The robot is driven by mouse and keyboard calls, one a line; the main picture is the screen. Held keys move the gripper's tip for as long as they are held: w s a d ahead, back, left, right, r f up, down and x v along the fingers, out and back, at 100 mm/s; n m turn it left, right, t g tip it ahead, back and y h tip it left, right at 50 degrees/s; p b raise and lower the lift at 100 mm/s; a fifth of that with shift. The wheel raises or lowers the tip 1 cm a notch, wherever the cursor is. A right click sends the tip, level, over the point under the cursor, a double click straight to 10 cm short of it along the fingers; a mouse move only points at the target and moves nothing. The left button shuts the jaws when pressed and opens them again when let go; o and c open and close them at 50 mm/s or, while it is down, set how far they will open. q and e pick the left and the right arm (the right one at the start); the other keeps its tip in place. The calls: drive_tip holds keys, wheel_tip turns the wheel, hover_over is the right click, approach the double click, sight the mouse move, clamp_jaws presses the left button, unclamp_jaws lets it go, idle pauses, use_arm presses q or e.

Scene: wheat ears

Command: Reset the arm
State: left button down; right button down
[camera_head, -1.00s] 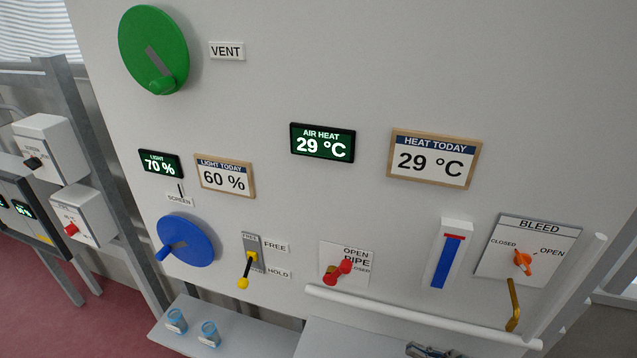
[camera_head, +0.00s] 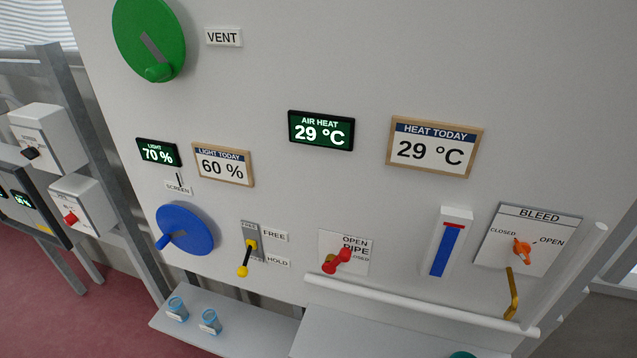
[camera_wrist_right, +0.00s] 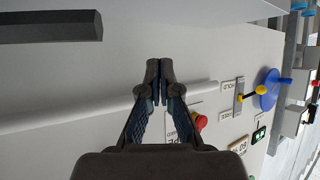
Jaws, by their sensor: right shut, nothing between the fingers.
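My right gripper (camera_wrist_right: 160,82) shows in the right wrist view with its two fingertips together and nothing between them. Its tips appear in front of the white rail (camera_wrist_right: 60,122) and the pale panel; I cannot tell whether they touch anything. The red pipe valve handle (camera_wrist_right: 201,122) is to the right of the fingers, apart from them. In the head view no gripper shows. The left gripper is in neither view.
The panel carries a green wheel (camera_head: 149,42), a blue wheel (camera_head: 185,230), a yellow-tipped lever (camera_head: 247,258), a red pipe valve (camera_head: 336,261) and an orange bleed knob (camera_head: 522,251). The white rail (camera_head: 420,305) runs below. Two blue cups stand on the shelf (camera_head: 240,330).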

drive_tip(key=s+d+f+g+h, duration=0.1)
drive_tip(key=s+f+g, duration=0.25)
drive_tip(key=s, duration=0.45)
drive_tip(key=s+d+f+g+h, duration=0.1)
drive_tip(key=s+f+g+h, duration=0.15)
drive_tip(key=s+g, duration=0.4)
drive_tip(key=s+f, duration=0.2)
drive_tip(key=f, duration=1.1)
drive_tip(key=s+f, duration=0.3)
drive_tip(key=f, duration=1.1)
drive_tip(key=s+d+f, duration=0.3)
drive_tip(key=s+f, duration=1.2)
drive_tip(key=s, duration=0.2)
drive_tip(key=shift+f+g+y, duration=0.3)
drive_tip(key=shift+g+y, duration=0.05)
drive_tip(key=shift+g, duration=0.05)
idle(1.8)
